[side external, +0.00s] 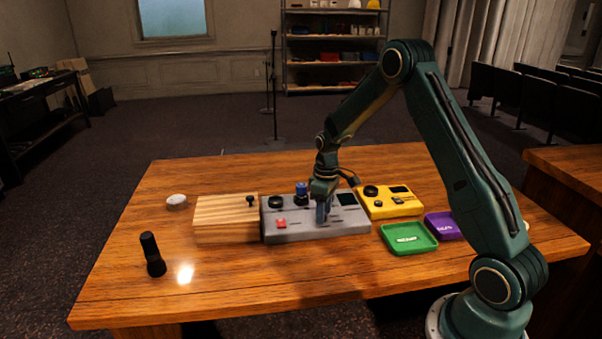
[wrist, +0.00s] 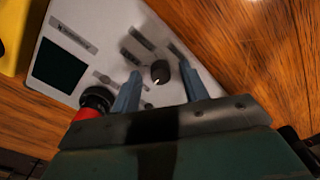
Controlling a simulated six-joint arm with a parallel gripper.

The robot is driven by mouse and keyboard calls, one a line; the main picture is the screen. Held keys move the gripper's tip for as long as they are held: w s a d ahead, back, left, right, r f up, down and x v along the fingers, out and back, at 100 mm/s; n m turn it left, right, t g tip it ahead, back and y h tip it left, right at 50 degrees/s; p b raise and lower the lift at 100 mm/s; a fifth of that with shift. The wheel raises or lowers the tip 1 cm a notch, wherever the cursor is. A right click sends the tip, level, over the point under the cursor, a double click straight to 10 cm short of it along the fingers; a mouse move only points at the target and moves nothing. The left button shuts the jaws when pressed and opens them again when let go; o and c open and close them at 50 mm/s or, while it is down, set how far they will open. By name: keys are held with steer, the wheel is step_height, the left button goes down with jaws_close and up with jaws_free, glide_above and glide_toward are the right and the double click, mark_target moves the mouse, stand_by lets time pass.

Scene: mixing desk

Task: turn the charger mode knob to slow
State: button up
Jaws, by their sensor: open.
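A grey control box (side external: 342,227) stands at the middle of the table, and its face fills much of the wrist view (wrist: 100,28). A small black knob (wrist: 160,71) with a white mark at its lower edge is on this face. My gripper (wrist: 159,68) is open, with one blue-grey finger on each side of the knob and gaps visible between. In the side view my gripper (side external: 323,216) points down at the right part of the box and hides the knob. The labels are too small to read, so I cannot tell the knob's setting.
The box also bears a black dial (side external: 276,202), a blue-topped part (side external: 301,188), a red button (side external: 281,223) and a dark screen (wrist: 58,66). A wooden box (side external: 222,220) adjoins left; a yellow box (side external: 390,208) and green tray (side external: 408,248) stand right.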

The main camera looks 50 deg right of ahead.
step_height(320, 180, up, 14)
steer(key=shift+d+f, duration=0.15)
steer(key=shift+d, duration=0.15)
stand_by(0.4)
steer(key=s+a+r+m+t+h, duration=0.1)
steer(key=s+a+r+t, duration=0.2)
steer(key=s+a+r, duration=0.85)
steer(key=s+a+t, duration=0.1)
steer(key=s+a, duration=0.3)
steer(key=s, duration=0.3)
steer(key=s+a+m+t, duration=0.1)
steer(key=s+a, duration=0.3)
steer(key=s, duration=0.3)
steer(key=shift+t, duration=0.4)
